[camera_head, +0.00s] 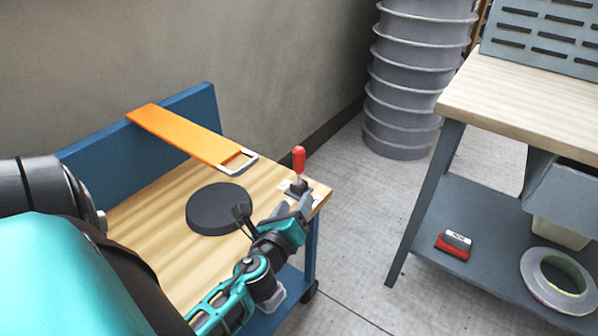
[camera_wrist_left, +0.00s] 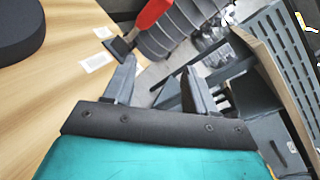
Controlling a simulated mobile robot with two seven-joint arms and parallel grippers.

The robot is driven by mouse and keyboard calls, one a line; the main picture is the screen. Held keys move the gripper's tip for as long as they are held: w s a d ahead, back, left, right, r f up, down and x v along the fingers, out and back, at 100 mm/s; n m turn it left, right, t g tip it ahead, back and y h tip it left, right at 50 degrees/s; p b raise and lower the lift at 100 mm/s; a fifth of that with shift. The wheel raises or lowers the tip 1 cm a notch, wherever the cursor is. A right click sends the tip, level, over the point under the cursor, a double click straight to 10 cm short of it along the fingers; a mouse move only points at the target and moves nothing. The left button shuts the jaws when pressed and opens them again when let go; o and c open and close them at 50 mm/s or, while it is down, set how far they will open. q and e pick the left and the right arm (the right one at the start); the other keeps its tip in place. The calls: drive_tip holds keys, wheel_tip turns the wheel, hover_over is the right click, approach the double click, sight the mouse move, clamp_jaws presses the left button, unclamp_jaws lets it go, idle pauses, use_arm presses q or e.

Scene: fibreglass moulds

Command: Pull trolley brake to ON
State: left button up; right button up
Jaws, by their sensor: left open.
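The trolley (camera_head: 150,215) has a wood top and a blue frame. Its brake lever (camera_head: 299,160) has a red handle and stands roughly upright on a dark base at the top's right corner. In the left wrist view the red handle (camera_wrist_left: 152,14) shows at the top edge, partly cut off, above its dark base (camera_wrist_left: 119,47). White labels (camera_wrist_left: 96,62) lie beside the base; their text is too small to read. My left gripper (camera_head: 273,211) is open and empty, just in front of the lever. In the wrist view its two fingers (camera_wrist_left: 160,80) are apart, with the handle beyond them.
A grey ribbed column (camera_head: 405,80) stands behind. A workbench (camera_head: 520,100) is at the right, with a tape roll (camera_head: 535,275) on its shelf. Bare floor separates bench and trolley.

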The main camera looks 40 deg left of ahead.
sight(298, 162)
use_arm(q)
drive_tip(key=w+a+m, duration=0.2)
drive_tip(key=w+a, duration=0.1)
drive_tip(key=w, duration=0.1)
drive_tip(key=w+a+m+y+b, duration=0.1)
drive_tip(key=w+a+m, duration=0.1)
drive_tip(key=w+a, duration=0.1)
drive_tip(key=w+a+r+m+y, duration=0.1)
drive_tip(key=w+a, duration=0.3)
drive_tip(key=w, duration=0.1)
drive_tip(key=shift+w+m+t+b, duration=0.25)
drive_tip(key=shift+m+t+b, duration=0.05)
drive_tip(key=shift+m+t, duration=0.1)
drive_tip(key=shift+d, duration=0.1)
drive_tip(key=shift+c, duration=0.4)
drive_tip(key=shift+f, duration=0.1)
clamp_jaws()
